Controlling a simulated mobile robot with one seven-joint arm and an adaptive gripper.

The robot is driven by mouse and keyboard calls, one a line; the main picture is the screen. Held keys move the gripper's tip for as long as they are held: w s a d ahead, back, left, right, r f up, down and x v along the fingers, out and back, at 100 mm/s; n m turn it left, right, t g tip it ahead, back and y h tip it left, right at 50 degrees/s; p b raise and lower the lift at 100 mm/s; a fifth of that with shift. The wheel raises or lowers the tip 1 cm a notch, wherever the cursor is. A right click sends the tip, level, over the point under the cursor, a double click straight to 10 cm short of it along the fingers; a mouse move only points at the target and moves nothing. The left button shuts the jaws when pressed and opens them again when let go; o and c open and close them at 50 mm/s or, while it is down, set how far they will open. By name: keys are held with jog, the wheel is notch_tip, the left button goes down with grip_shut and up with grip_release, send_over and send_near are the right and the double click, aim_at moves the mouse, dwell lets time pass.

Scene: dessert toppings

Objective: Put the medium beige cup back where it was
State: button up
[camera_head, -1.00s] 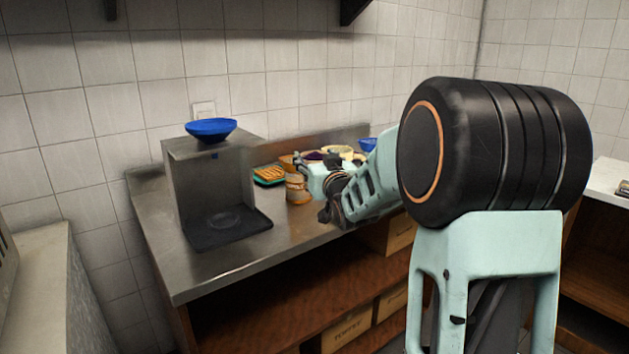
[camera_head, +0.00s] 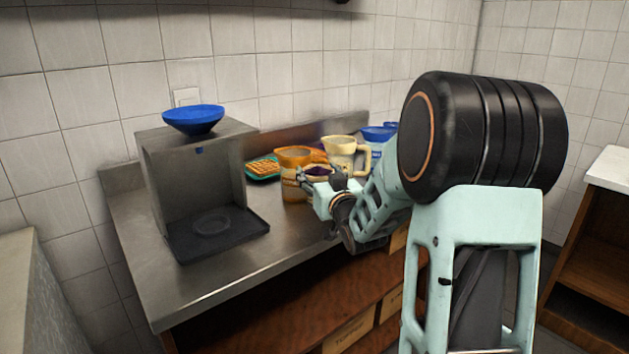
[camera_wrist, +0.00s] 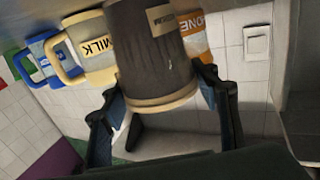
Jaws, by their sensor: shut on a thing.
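The cup (camera_wrist: 150,60) in my gripper (camera_wrist: 163,97) looks dark grey-brown in shadow, with a tan rim and a small label. I take it to be the medium beige cup. The two fingers are shut on it, one on each side near the rim. In the head view my gripper (camera_head: 318,178) is over the counter, in front of the pitchers. The cup is mostly hidden there by the gripper, so I cannot tell whether it touches the counter.
An orange pitcher (camera_head: 295,157), a cream pitcher (camera_head: 341,150) and blue ware (camera_head: 378,134) stand close around the gripper. A waffle tray (camera_head: 262,168) lies behind. A metal stand (camera_head: 158,190) with a blue bowl (camera_head: 193,119) is left. The counter front (camera_head: 225,268) is clear.

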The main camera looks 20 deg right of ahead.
jog(key=shift+a+f, duration=0.1)
jog(key=shift+f, duration=0.75)
jog(key=shift+r, duration=0.1)
jog(key=o, duration=1)
jog(key=shift+s+f+b, duration=0.1)
jog(key=shift+f+b, duration=0.15)
jog(key=shift+b, duration=0.05)
jog(key=o, duration=0.5)
jog(key=shift+c, duration=0.2)
jog(key=shift+r, duration=0.15)
